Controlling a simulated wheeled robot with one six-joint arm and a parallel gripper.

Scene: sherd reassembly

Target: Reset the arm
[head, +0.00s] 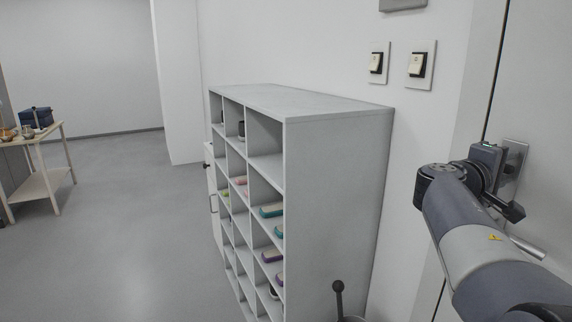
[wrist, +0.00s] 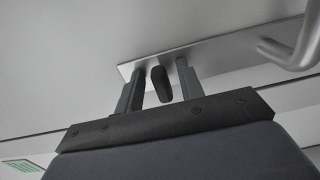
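My arm reaches in from the lower right of the head view, its wrist close to a metal door plate (head: 514,158). In the wrist view my gripper (wrist: 160,72) is open, its two fingers apart and pointing at the plate (wrist: 210,48). A dark, short knob-like piece (wrist: 160,84) shows between the fingers, with a gap on each side. I cannot tell whether the fingers touch the plate. The fingers are not clear in the head view.
A metal lever handle (wrist: 292,50) is right of the gripper; it also shows below the wrist in the head view (head: 528,248). A grey cubby shelf (head: 335,190) with several coloured items stands left of the arm. A wooden table (head: 42,186) is far left. Open floor (head: 125,225) lies between.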

